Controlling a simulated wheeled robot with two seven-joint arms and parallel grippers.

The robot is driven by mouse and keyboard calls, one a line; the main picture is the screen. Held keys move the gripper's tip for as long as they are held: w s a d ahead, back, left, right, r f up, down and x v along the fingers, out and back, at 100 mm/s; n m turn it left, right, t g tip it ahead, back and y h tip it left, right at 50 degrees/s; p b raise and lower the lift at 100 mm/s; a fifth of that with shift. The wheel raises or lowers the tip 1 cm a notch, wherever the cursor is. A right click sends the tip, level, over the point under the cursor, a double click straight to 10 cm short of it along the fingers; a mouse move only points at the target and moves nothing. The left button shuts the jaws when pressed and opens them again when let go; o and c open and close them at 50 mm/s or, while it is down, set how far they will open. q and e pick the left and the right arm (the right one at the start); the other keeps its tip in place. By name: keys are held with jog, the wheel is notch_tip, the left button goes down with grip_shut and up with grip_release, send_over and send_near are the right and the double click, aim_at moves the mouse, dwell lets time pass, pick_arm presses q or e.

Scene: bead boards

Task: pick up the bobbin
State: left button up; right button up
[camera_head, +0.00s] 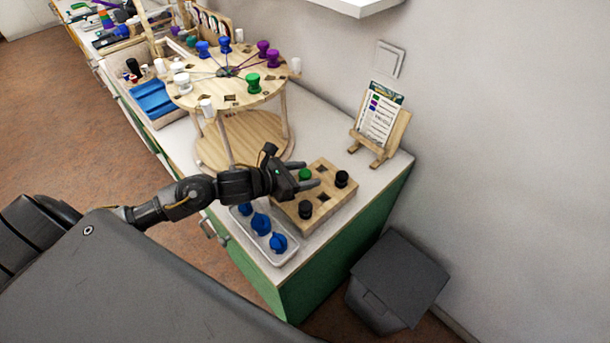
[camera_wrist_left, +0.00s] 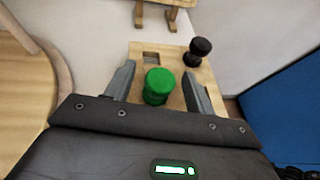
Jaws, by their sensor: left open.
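A green bobbin (camera_head: 304,174) stands on a square wooden board (camera_head: 327,206) near the counter's end. My left gripper (camera_head: 313,179) is open and low over the board, with its fingers around the green bobbin. In the left wrist view the green bobbin (camera_wrist_left: 158,86) shows between the two fingers of the gripper (camera_wrist_left: 158,72), with a gap visible at least on the right side. Black bobbins stand on the same board, one at the right (camera_head: 341,179) and one at the front (camera_head: 306,209). My right gripper is not in view.
A pale tray (camera_head: 262,240) with blue bobbins (camera_head: 261,223) lies beside the board. A round wooden rack (camera_head: 230,95) with coloured bobbins stands behind my left arm. A card stand (camera_head: 384,140) is by the wall. The counter (camera_head: 365,205) ends at right; a dark bin (camera_head: 398,280) is below.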

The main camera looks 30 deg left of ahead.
pick_arm(q)
jog(key=shift+w+d+f, duration=0.1)
jog(key=shift+w, duration=0.1)
jog(key=c, duration=1)
